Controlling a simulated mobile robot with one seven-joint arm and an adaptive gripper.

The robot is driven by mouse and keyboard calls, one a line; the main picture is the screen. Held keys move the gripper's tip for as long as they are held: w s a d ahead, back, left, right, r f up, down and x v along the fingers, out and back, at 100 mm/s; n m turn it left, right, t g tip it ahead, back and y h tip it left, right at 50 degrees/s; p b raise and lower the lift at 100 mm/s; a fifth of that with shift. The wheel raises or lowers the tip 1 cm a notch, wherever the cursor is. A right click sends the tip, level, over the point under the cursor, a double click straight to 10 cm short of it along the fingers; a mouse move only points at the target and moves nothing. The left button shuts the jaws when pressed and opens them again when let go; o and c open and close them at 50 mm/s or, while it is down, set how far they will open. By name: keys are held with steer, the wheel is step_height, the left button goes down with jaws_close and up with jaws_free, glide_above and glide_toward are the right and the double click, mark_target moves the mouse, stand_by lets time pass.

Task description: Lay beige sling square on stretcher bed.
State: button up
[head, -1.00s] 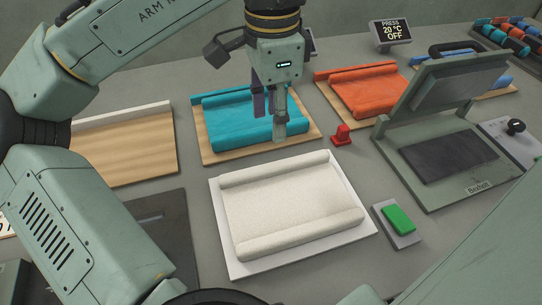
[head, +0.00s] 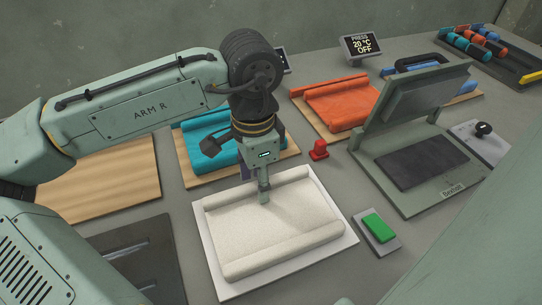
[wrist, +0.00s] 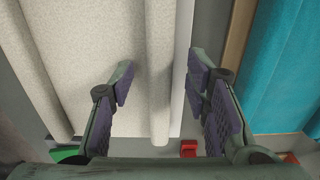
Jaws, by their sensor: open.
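The beige sling (head: 270,225), a pale cream sheet with a thick roll along its near and far edges, lies on a white board (head: 212,258) in the head view. My gripper (head: 264,198) points down at its far roll. In the wrist view, my gripper (wrist: 160,88) is open, with one purple-padded finger on each side of the sling's roll (wrist: 160,70). The fingers are apart from each other and I cannot tell whether they touch the cloth. I cannot tell for sure which surface is the stretcher bed; a bare wooden board (head: 110,195) lies at left.
A teal sling (head: 208,150) and an orange sling (head: 340,105) lie on wooden boards behind. A green button (head: 375,226) and an open press (head: 420,165) are at right. A dark panel (head: 135,265) is front left.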

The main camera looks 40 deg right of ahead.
steer(key=shift+c, duration=0.5)
jaws_close()
